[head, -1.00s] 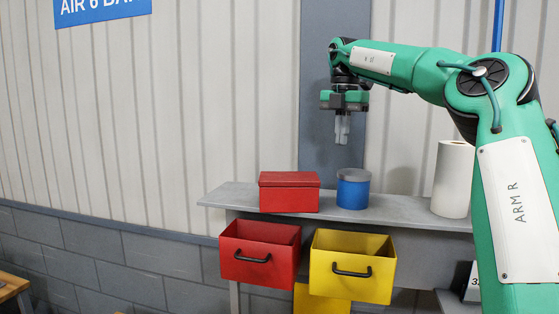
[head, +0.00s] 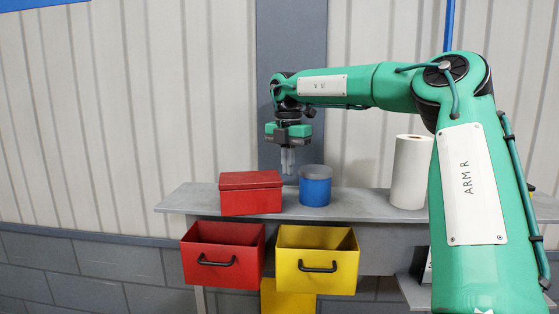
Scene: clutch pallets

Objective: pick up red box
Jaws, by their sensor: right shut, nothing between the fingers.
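The red box (head: 251,194) is a closed red box with a lid, standing on the left part of the grey shelf (head: 357,209) in the head view. My right gripper (head: 288,161) is shut and empty, fingers pointing down. In the picture it is just above and to the right of the red box, near the top of the blue tin; I cannot tell its exact depth. My left gripper is not in view.
A blue tin with a grey lid (head: 316,190) stands right of the red box. A white paper roll (head: 410,172) stands further right. Below hang an open red bin (head: 222,268) and an open yellow bin (head: 317,262). The shelf's left end is clear.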

